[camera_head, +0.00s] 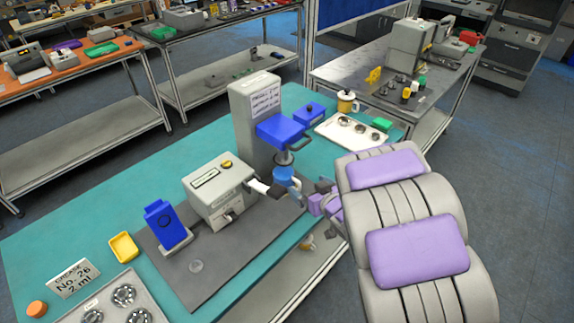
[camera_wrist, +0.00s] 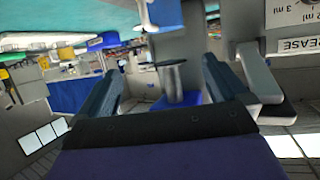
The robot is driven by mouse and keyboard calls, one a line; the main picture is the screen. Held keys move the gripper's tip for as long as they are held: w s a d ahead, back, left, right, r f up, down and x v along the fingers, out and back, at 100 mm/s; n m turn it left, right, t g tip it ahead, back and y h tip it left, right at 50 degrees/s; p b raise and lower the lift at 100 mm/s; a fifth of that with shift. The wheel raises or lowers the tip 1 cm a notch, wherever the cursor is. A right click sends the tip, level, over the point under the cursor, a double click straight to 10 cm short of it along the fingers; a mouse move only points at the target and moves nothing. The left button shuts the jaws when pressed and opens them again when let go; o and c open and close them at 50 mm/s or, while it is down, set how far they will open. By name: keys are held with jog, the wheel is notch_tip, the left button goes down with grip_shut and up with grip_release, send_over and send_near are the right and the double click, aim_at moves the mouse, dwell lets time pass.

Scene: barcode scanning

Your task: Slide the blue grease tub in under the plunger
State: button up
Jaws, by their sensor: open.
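The press is a tall grey column (camera_head: 253,150) with a blue head (camera_head: 283,128). Its plunger (camera_head: 283,157) hangs beneath the head. The blue grease tub (camera_head: 284,174) stands upright just below the plunger, close to the column. In the wrist view, a round tub-like body (camera_wrist: 172,80), greyish there, stands over a blue patch between my fingers. My gripper (camera_head: 318,196) is right of the tub, its fingers open. In the wrist view the gripper (camera_wrist: 158,85) has a finger on either side of that body, with gaps visible. I cannot tell whether the tub is fully seated under the plunger.
A grey dispenser (camera_head: 218,192) with a white spout stands left of the tub on a dark mat (camera_head: 205,262). A blue scanner-like device (camera_head: 166,225), yellow tray (camera_head: 123,247) and label card (camera_head: 73,279) lie further left. A white tray (camera_head: 350,131) and blue box (camera_head: 309,113) are behind.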

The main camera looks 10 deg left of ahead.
jog(key=b, duration=0.1)
send_near(279, 167)
jog(key=b+x, duration=0.1)
jog(key=x, duration=0.1)
jog(key=b+x, duration=0.1)
jog(key=x, duration=0.1)
jog(key=shift+w+d+f, duration=0.15)
jog(key=shift+w+f, duration=0.05)
jog(key=shift+w+a+f+b, duration=0.15)
jog(key=shift+a+b, duration=0.05)
jog(key=shift+a, duration=0.2)
jog(key=shift+w+a+f+b, duration=0.1)
jog(key=shift+w+a+b, duration=0.1)
jog(key=shift+a, duration=0.2)
jog(key=shift+d, duration=0.25)
jog(key=shift+d+r, duration=0.1)
jog(key=shift+d, duration=0.1)
jog(key=c, duration=0.3)
jog(key=shift+a, duration=0.2)
jog(key=c, duration=0.8)
jog(key=o, duration=1.1)
